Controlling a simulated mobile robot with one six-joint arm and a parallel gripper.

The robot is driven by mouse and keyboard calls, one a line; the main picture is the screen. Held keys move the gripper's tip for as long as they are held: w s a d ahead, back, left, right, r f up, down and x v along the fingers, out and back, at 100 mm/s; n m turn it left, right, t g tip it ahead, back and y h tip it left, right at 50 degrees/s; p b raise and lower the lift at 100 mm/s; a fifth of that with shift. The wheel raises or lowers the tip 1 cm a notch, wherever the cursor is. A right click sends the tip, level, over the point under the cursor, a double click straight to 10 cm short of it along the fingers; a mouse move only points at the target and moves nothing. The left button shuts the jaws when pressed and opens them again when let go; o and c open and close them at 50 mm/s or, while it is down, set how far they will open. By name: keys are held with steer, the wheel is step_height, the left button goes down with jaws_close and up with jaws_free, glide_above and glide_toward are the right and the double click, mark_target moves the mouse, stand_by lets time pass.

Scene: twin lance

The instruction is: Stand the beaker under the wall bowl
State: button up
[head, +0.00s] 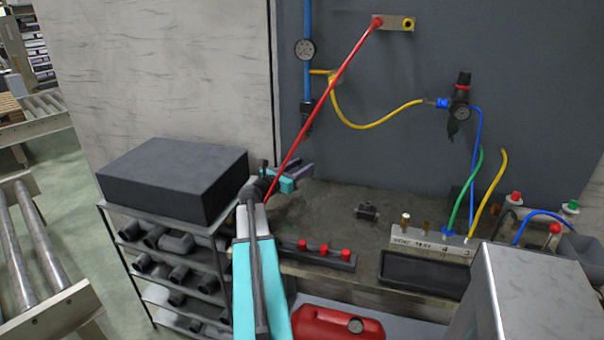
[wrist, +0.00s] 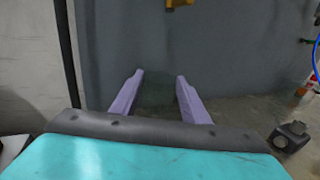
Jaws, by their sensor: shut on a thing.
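My gripper (head: 299,171) is above the back left of the bench, in front of the grey wall panel. In the wrist view its two purple fingers (wrist: 158,82) stand apart around a faint, dark, see-through shape, which I take to be the beaker (wrist: 157,95). Its outline is hard to make out, and I cannot pick it out in the head view. On the panel, a dark regulator (head: 460,108) has a small dark bowl (head: 453,128) under it. A blue pipe at left also ends in a dark fitting (head: 307,118); I cannot tell for certain which is the wall bowl.
A red rod (head: 325,100) slants from a wall block (head: 394,22) down behind my arm. A dark box (head: 173,178) stands at left on a rack. The bench (head: 335,205) holds a small black fitting (head: 367,211), a red-capped strip (head: 318,254), a labelled manifold (head: 432,243) and hoses.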

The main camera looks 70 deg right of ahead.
steer(key=shift+d, duration=0.3)
steer(key=shift+f, duration=0.15)
steer(key=shift+f+p, duration=0.5)
steer(key=shift+f, duration=1.15)
steer(key=shift+f, duration=0.15)
steer(key=o, duration=1.1)
steer(key=shift+o, duration=0.2)
steer(key=shift+r, duration=0.25)
